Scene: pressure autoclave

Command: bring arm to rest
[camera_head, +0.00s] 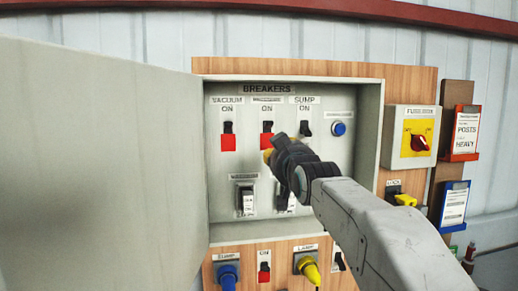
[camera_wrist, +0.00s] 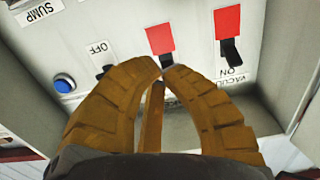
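My gripper (camera_head: 268,155) is in front of the open breaker panel (camera_head: 345,165), just below the middle breaker's red patch (camera_head: 266,141). In the wrist view my gripper's two brown ridged fingers (camera_wrist: 165,68) curve together with their tips almost meeting. I see nothing held between them. The tips overlap the lower edge of the middle switch (camera_wrist: 160,42) in that view; I cannot tell whether they touch it. The vacuum switch (camera_head: 228,135) and middle switch have black levers up towards ON, with red showing below. The sump switch (camera_head: 306,128) shows no red.
The open cabinet door (camera_head: 100,170) fills the left side. A blue button (camera_head: 339,129) is inside the panel at right. Blue and yellow plugs (camera_head: 308,267) are below. My arm hides part of the lower panel.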

